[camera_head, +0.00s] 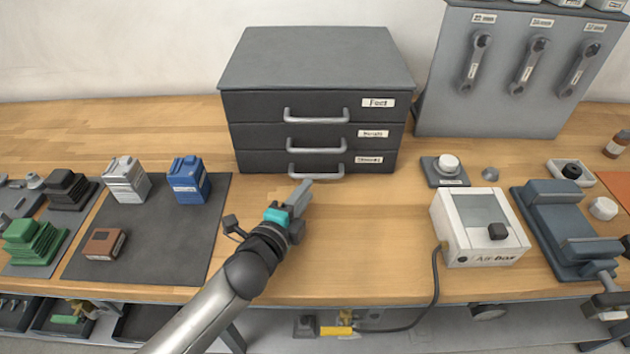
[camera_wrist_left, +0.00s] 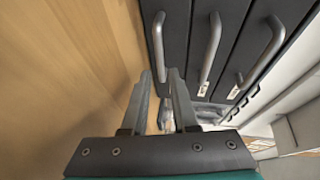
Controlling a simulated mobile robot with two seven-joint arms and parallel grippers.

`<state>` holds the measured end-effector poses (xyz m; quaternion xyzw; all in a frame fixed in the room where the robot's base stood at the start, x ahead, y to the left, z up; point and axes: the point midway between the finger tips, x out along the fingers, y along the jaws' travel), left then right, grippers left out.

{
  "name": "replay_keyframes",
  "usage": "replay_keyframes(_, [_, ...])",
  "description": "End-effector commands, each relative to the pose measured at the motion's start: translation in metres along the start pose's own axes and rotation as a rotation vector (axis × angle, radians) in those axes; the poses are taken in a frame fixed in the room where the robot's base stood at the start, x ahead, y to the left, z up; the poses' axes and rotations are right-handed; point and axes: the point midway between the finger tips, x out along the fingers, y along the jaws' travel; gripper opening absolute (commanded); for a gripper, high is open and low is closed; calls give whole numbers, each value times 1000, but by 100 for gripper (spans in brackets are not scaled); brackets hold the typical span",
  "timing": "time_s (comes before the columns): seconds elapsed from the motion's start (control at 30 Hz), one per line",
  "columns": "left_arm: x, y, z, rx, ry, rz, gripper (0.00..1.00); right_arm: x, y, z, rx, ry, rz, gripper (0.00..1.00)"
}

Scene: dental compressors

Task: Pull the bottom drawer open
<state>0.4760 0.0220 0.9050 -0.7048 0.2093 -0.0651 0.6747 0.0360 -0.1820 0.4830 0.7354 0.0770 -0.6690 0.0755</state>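A dark grey cabinet (camera_head: 315,65) with three stacked drawers stands at the back of the bench. The bottom drawer (camera_head: 262,162) is shut, with a silver bar handle (camera_head: 316,175). In the left wrist view the bottom handle (camera_wrist_left: 158,45) is the leftmost of three. Contact cannot be told. My right gripper does not show.
The middle drawer (camera_head: 262,136) and top drawer (camera_head: 255,105) are also shut. A dark mat (camera_head: 150,245) with small boxes lies at left. A white box (camera_head: 480,228) and a blue-grey vise (camera_head: 565,230) stand at right. The bench in front of the cabinet is clear.

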Motion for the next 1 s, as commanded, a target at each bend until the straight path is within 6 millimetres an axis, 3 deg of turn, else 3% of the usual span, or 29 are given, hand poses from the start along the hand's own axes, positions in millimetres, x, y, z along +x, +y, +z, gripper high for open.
replay_keyframes(0.1, [21, 0, 0, 0, -1, -2, 27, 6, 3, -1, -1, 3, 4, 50])
replay_keyframes(0.3, [45, 1, 0, 0, 0, 0, 27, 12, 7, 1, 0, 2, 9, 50])
replay_keyframes(0.77, [56, 0, 0, -1, 0, 0, 27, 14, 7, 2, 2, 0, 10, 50])
replay_keyframes(1.0, [56, 0, 0, -1, 0, 0, 4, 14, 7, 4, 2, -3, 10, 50])
